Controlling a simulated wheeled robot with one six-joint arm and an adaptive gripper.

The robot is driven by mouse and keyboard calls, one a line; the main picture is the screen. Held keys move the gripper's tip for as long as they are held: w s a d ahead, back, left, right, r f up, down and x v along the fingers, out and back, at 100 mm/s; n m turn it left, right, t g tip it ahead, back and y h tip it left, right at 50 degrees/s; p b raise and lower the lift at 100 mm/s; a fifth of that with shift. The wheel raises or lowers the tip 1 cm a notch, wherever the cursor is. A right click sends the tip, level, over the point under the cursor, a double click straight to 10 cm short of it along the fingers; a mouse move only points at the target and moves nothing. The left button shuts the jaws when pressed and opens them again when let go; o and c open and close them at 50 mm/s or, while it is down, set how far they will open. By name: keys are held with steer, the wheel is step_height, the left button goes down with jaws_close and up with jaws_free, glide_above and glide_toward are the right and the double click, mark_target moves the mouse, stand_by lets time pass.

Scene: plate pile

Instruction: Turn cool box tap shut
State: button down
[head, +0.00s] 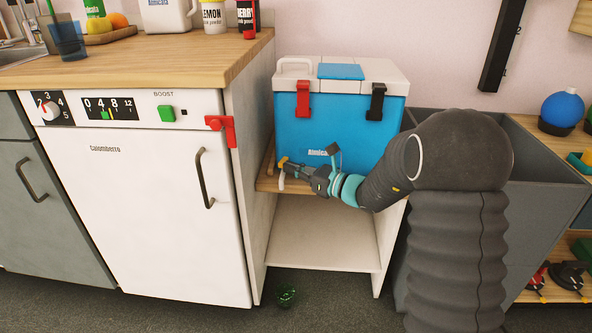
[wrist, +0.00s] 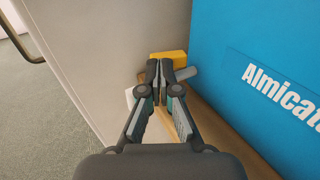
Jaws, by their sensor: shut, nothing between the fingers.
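The cool box (head: 312,137) is blue with a white lid, and stands on a wooden shelf beside the white cabinet. In the wrist view its blue side (wrist: 255,50) fills the right. A yellow piece (wrist: 168,57) and a grey stub (wrist: 186,74) show just beyond my fingertips, apparently parts of the tap; how the handle is turned is unclear. My gripper (wrist: 159,72) is shut and empty, with its tips right at these parts, partly hiding them. In the head view my gripper (head: 290,166) is at the box's lower left; contact cannot be told.
The white appliance's side panel (wrist: 105,50) stands close on the left. A red latch (head: 303,99) and a black latch (head: 376,101) are on the box front. A grey bin (head: 540,165) stands right. A green object (head: 287,295) lies on the floor.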

mark_target(281, 176)
steer(key=shift+s+a+f+t+b, duration=0.1)
steer(key=shift+s+a+t+b, duration=0.15)
steer(key=shift+b, duration=0.2)
steer(key=shift+s+a+b, duration=0.15)
steer(key=shift+a+b, duration=0.2)
steer(key=shift+b, duration=0.15)
steer(key=shift+s+a+b, duration=0.15)
steer(key=shift+a+b, duration=0.8)
steer(key=shift+b, duration=0.05)
stand_by(0.5)
stand_by(1.2)
